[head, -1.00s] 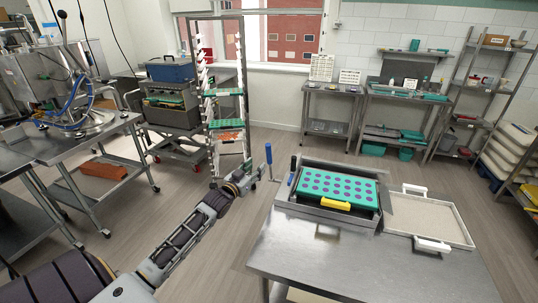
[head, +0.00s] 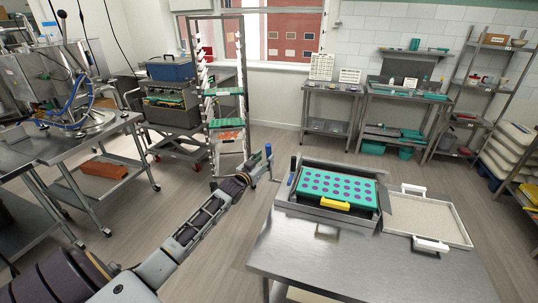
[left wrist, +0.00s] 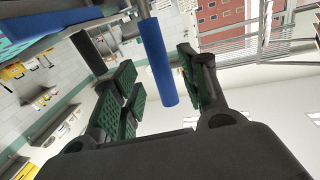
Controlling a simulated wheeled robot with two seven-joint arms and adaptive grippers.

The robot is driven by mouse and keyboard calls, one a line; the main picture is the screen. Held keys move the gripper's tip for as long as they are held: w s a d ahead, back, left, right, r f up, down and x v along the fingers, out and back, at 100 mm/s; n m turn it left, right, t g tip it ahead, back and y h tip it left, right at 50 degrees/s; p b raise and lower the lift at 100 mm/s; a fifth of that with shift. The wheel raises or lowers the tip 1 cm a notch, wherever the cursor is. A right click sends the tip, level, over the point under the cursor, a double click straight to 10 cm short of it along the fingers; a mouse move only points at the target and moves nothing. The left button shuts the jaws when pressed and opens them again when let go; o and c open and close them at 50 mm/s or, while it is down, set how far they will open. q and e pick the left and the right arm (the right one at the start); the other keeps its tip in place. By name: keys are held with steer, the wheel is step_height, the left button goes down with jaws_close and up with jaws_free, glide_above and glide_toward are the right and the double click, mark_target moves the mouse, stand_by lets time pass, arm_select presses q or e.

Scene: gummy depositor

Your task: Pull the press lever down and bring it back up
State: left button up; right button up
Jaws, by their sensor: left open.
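The press lever has a blue handle (head: 268,151) on a thin metal rod, standing upright at the left side of the press (head: 327,216). My left gripper (head: 259,168) is open beside the handle, at about its lower end. In the left wrist view the blue handle (left wrist: 157,62) shows between the green-padded fingers of my left gripper (left wrist: 160,85), with gaps to both pads. I cannot tell how deep it lies between them. A green mould tray (head: 338,186) with purple dots sits in the press. My right gripper is not in view.
A black upright grip (head: 293,163) stands at the press's left edge. A pale tray with white handles (head: 428,218) lies right of the press on the steel table (head: 350,262). A tall rack (head: 228,110) stands behind my left gripper. Open floor lies left of the table.

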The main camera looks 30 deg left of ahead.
mark_target(268, 155)
arm_select(q)
steer(key=shift+w+a, duration=0.15)
steer(key=shift+w, duration=2.2)
steer(key=shift+c, duration=0.3)
jaws_close()
